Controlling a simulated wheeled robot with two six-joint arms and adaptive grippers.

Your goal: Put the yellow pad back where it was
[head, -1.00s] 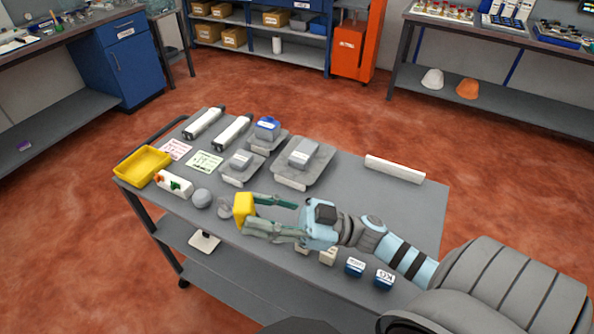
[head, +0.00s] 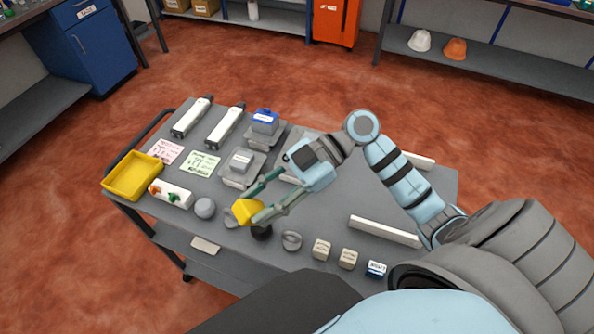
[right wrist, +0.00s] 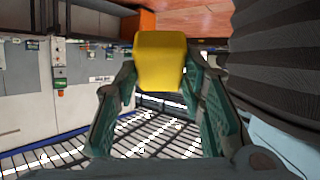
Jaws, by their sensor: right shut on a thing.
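The yellow pad (head: 245,211) is a small yellow block at the tips of my right gripper (head: 258,202), above the cart's front edge. In the right wrist view the yellow pad (right wrist: 160,60) sits between the two green fingers, which are shut on it. Below and around it on the cart top (head: 330,260) stand a grey ball (head: 205,208), a dark round piece (head: 261,232) and a grey round knob (head: 292,240). The gripper hides part of the surface behind the pad. My left gripper is not in view.
A yellow tray (head: 133,177) and a white block with coloured knobs (head: 171,194) lie at the left. Grey fixtures (head: 241,168) stand behind the pad. Two beige blocks (head: 322,249) and a blue-and-white block (head: 376,269) line the front edge. A white bar (head: 385,231) lies at the right.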

